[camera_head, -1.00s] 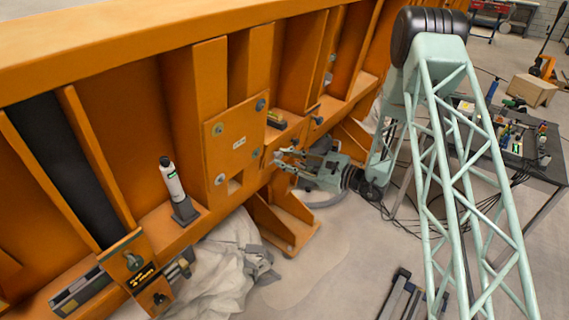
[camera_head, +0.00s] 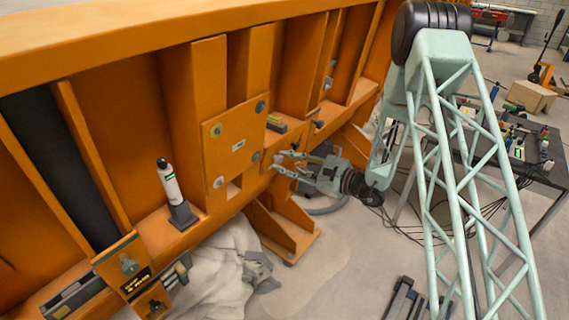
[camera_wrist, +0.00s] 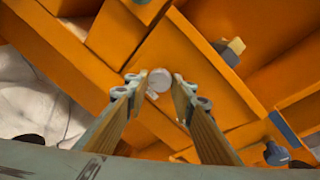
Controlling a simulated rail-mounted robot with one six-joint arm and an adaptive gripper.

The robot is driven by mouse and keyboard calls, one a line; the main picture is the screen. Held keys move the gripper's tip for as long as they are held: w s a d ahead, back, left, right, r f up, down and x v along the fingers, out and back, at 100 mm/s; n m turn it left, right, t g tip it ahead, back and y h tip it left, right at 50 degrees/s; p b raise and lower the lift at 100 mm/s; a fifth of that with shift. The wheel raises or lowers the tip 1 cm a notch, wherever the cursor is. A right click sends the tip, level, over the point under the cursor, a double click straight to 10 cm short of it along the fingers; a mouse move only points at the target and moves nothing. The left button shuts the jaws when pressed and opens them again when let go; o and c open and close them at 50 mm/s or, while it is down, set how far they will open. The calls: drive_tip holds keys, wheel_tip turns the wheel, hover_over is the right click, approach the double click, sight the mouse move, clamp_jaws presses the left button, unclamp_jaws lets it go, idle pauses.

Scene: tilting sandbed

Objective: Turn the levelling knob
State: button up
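A pale round knob (camera_wrist: 160,80) shows in the middle of the wrist view, in front of the orange frame. My gripper (camera_wrist: 161,88) is open, with one fingertip on each side of the knob and a visible gap on both sides. In the head view my gripper (camera_head: 276,162) reaches the orange frame (camera_head: 180,110) from the right, just right of the bolted plate (camera_head: 238,146). The knob is too small there to tell clearly from the fingertips. I cannot tell how deep the fingers reach around it.
A dark blue knob (camera_wrist: 276,153) is at lower right in the wrist view. A small yellow-grey block (camera_wrist: 235,47) sits on a ledge. A tool table (camera_head: 545,165) is at right. Bare floor (camera_head: 340,260) lies below.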

drive_tip(key=shift+o, duration=1.4)
drive_tip(key=shift+d, duration=0.1)
drive_tip(key=shift+s+d, duration=0.1)
drive_tip(key=v, duration=1.1)
drive_tip(key=shift+s+d, duration=0.15)
drive_tip(key=shift+d, duration=0.1)
drive_tip(key=shift+r, duration=0.15)
